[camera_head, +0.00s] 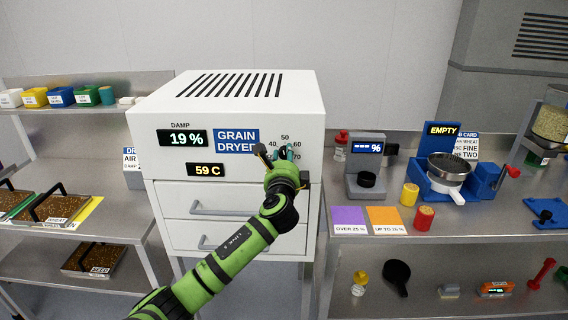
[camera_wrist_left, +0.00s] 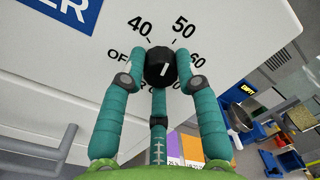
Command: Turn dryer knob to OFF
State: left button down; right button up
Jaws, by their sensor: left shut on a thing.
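The white grain dryer (camera_head: 230,98) stands in the middle of the head view, with a blue GRAIN DRYER label and displays reading 19 % and 59 C. Its black round knob (camera_wrist_left: 160,66) shows in the left wrist view, ringed by the marks OFF, 40, 50 and 60, with another mark partly hidden. A short white line is on the knob's face; I cannot tell exactly which mark it points at. My left gripper (camera_head: 279,153) is at the dial, its teal fingers shut on the knob from both sides, with another finger below. My right gripper is out of view.
Shelves with trays of grain (camera_head: 56,209) and coloured bins stand left of the dryer. On the right, a bench carries a meter (camera_head: 366,168), a blue device with a bowl (camera_head: 449,167), and red and yellow pots. Two drawers with handles are below the dial.

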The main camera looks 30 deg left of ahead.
pick_arm(q)
jog(key=n+b, duration=0.2)
jog(key=n, duration=0.3)
jog(key=n+b, duration=0.3)
jog(key=n, duration=0.3)
jog(key=shift+w+d+f+n+y, duration=0.1)
jog(key=shift+d+f+n+y, duration=0.1)
jog(key=shift+n+y, duration=0.1)
jog(key=n, duration=0.2)
jog(key=n+b, duration=0.2)
jog(key=n, duration=0.1)
jog(key=shift+r+n+g, duration=0.25)
jog(key=shift+n+g, duration=0.05)
jog(key=shift+g, duration=0.1)
jog(key=shift+a+r+n+b, duration=0.15)
jog(key=shift+n+b, duration=0.25)
jog(key=shift+n, duration=1.8)
jog(key=shift+r, duration=0.15)
jog(key=c, duration=0.9)
grip_release()
